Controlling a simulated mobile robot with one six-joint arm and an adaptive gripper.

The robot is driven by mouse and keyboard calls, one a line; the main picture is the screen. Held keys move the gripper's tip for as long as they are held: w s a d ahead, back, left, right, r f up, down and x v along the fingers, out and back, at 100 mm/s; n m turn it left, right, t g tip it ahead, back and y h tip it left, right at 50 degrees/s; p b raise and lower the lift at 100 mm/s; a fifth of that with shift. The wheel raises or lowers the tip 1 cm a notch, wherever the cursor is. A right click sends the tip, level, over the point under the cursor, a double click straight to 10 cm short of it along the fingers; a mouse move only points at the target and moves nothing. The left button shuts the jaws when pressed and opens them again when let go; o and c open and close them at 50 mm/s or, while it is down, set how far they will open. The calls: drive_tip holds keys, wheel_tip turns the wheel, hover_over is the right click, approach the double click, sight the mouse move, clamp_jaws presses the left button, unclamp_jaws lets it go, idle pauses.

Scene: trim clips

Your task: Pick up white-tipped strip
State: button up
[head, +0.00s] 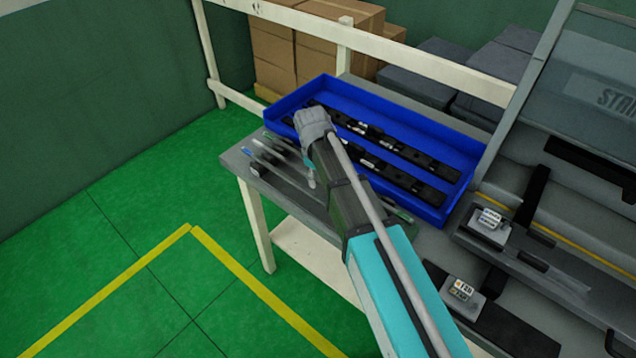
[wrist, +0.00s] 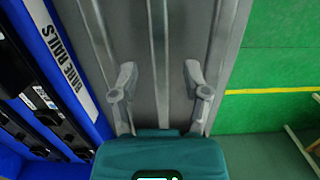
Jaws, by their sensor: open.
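One strip has a pale, whitish tip (head: 257,142), small in the picture. My arm hides part of this area. In the wrist view my gripper (wrist: 160,82) is open, its two fingers apart with nothing between them. My gripper is over the table, beside the blue tray.
A blue tray (head: 459,215) holding dark rails stands on the table; its wall, labelled "BARE RAILS" (wrist: 62,50), is left of my gripper in the wrist view. A white railing (head: 420,62) runs behind. Grey workstation fixtures (head: 488,226) stand at right. Green floor is clear at left.

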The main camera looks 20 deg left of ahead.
idle(0.4)
clamp_jaws()
drive_tip(key=shift+r, duration=0.2)
idle(0.3)
wheel_tip(320, 180, up, 2)
drive_tip(key=shift+r+p, duration=0.1)
drive_tip(key=shift+p, duration=1.1)
drive_tip(key=s+d+r+p, duration=0.2)
drive_tip(key=s+r+p, duration=0.8)
drive_tip(key=s, duration=0.4)
drive_tip(key=shift+r+p, duration=0.25)
drive_tip(key=shift+p, duration=0.05)
